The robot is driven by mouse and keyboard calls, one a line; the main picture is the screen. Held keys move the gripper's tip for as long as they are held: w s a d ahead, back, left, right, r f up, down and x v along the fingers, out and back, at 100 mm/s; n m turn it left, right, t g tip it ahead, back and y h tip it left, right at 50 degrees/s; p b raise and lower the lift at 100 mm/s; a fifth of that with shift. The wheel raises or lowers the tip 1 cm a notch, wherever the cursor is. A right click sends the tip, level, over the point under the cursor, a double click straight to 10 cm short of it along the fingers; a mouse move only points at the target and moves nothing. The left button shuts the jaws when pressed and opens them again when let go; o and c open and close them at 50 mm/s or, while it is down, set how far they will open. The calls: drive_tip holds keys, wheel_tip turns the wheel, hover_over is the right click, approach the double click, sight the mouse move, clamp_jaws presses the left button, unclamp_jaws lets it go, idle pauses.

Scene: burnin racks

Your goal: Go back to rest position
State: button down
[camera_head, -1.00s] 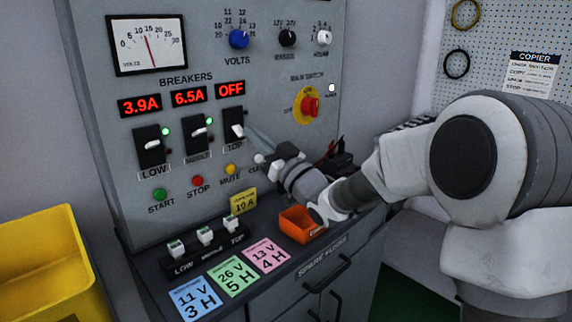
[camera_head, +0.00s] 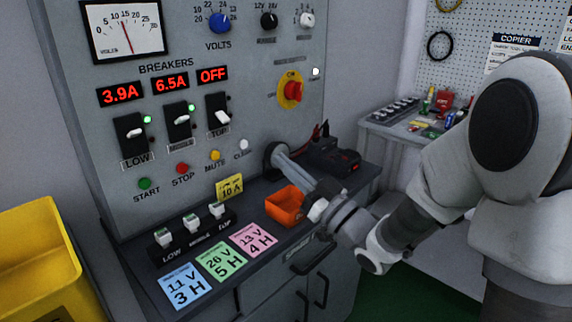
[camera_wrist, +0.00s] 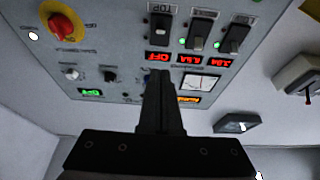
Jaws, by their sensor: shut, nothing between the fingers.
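My gripper (camera_head: 281,160) is in front of the lower right part of the grey breaker panel (camera_head: 258,128). It is apart from the switches, right of the breaker marked TOP (camera_head: 218,114). In the wrist view my gripper (camera_wrist: 160,78) is shut with nothing in it, its fingers pointing towards the panel. The fingertips are hard to make out in the head view. The displays read 3.9A, 6.5A and OFF (camera_head: 212,75). The LOW (camera_head: 131,140) and MIDDLE (camera_head: 178,124) breakers have green lights beside them.
An orange bin (camera_head: 284,205) stands on the dark ledge just below my gripper. Coloured cards (camera_head: 219,260) and small labelled switches (camera_head: 190,232) lie to its left. A yellow bin (camera_head: 40,250) is at far left. A side bench (camera_head: 375,125) with tools stands behind my arm.

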drive_tip(key=s+d+f+m+g+h, duration=0.15)
drive_tip(key=d+m+h, duration=0.45)
drive_tip(key=d+h, duration=0.8)
drive_tip(key=s+d+f+m+g+h, duration=0.15)
drive_tip(key=s+g, duration=0.25)
drive_tip(key=s, duration=0.8)
drive_tip(key=s+f+m+g+h, duration=0.1)
drive_tip(key=s+f+m+g, duration=0.2)
drive_tip(key=s, duration=0.8)
wheel_tip(320, 180, up, 19)
drive_tip(key=p, duration=1.9)
drive_tip(key=shift+w+d+n+g, duration=0.15)
drive_tip(key=shift+n+g, duration=0.2)
drive_tip(key=shift+n, duration=0.1)
drive_tip(key=shift+d, duration=0.2)
